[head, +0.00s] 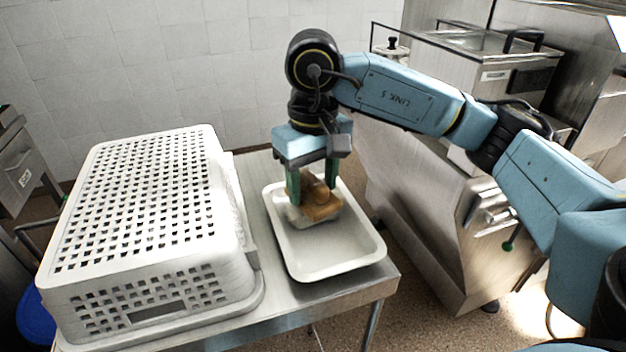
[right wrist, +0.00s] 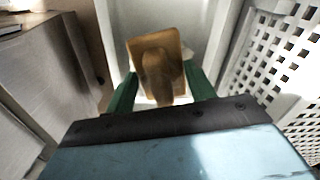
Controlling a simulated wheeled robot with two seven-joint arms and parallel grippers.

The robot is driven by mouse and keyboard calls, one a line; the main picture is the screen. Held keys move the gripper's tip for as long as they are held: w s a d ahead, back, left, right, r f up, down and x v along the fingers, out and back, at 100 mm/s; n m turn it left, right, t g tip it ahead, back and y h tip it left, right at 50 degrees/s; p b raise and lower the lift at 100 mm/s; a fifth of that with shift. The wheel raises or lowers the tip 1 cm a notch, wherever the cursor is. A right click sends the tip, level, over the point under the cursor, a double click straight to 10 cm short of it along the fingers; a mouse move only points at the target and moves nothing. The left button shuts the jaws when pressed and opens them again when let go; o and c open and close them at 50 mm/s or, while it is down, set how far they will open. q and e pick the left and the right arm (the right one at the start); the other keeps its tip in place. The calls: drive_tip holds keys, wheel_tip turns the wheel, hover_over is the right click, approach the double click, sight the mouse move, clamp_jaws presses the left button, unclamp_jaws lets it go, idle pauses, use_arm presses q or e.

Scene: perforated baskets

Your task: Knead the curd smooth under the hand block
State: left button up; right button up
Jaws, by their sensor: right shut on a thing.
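The hand block (head: 322,207) is a brown wooden block with a knob on top, and it is in the white tray (head: 335,262). My right gripper (head: 312,192) points down over the tray with its green fingers shut on the knob. The curd (head: 298,215) is a pale lump under the block, mostly hidden by it; how smooth it is I cannot tell. In the right wrist view the block (right wrist: 158,58) lies between the two green fingers. My left gripper is not in view.
A stack of white perforated baskets (head: 150,200) stands left of the tray on the steel table (head: 290,312). A steel machine (head: 430,205) stands to the right, behind my right arm. The tray's front part is empty.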

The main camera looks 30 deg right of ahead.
drive_tip(key=shift+f, duration=0.3)
drive_tip(key=shift+f+b, duration=0.15)
drive_tip(key=shift+b, duration=0.3)
idle(0.5)
drive_tip(key=shift+s+a+f, duration=0.1)
drive_tip(key=shift+s+f, duration=0.05)
idle(0.8)
drive_tip(key=shift+r+p, duration=1.9)
drive_tip(key=shift+r, duration=1.85)
